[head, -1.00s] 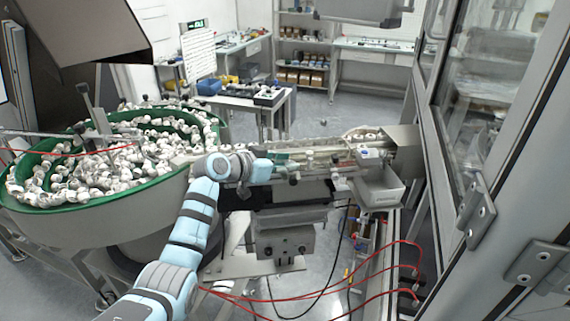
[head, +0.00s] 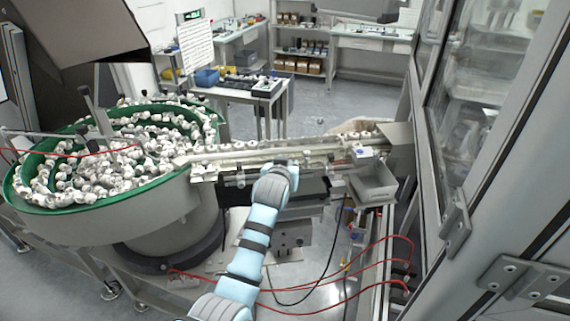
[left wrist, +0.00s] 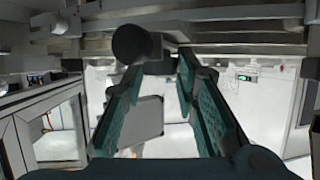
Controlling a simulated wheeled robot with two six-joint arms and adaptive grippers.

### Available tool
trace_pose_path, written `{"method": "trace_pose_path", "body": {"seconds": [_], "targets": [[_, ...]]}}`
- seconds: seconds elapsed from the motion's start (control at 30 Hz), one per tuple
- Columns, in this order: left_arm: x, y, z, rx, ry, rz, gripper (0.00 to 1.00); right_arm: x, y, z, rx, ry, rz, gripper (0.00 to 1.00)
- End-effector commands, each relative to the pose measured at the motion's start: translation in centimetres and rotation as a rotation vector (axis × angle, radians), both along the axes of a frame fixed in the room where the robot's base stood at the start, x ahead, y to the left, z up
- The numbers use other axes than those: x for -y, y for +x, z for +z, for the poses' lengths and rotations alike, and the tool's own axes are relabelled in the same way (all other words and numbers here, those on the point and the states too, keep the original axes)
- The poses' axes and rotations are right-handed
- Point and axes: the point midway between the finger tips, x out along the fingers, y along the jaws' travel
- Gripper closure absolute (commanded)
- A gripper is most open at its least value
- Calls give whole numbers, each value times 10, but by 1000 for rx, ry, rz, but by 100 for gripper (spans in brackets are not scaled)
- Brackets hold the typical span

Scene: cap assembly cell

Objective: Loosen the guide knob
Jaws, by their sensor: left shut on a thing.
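In the left wrist view, my left gripper (left wrist: 158,62) shows its two teal-padded fingers reaching up to the underside of the metal guide rail assembly. The fingers stand apart, shut on a small dark part between their tips, which I take as the guide knob (left wrist: 160,67). A larger round black knob end (left wrist: 132,44) shows just beside the left fingertip. In the head view, my blue and grey left arm covers the gripper and the held knob at the front of the guide rail (head: 232,164). My right gripper is in neither view.
A green-rimmed feeder bowl (head: 95,201) full of white caps stands at the left. A grey bin (head: 373,184) hangs at the rail's right end. Red hoses (head: 345,300) run below. A framed glass door (head: 490,110) stands at the right.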

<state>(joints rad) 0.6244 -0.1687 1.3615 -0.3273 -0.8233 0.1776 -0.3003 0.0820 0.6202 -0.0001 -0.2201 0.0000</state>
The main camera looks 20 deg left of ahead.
Motion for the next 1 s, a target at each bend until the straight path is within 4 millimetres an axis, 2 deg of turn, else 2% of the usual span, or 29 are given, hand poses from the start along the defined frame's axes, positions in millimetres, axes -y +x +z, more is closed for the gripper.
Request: {"method": "trace_pose_path", "body": {"seconds": [0.2,0.4,1.0], "targets": [[4,1,-4,4,0,149,100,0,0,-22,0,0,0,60],[5,2,-4,3,1,240,100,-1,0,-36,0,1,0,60],[5,2,-1,-1,1,291,100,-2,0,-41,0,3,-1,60]]}}
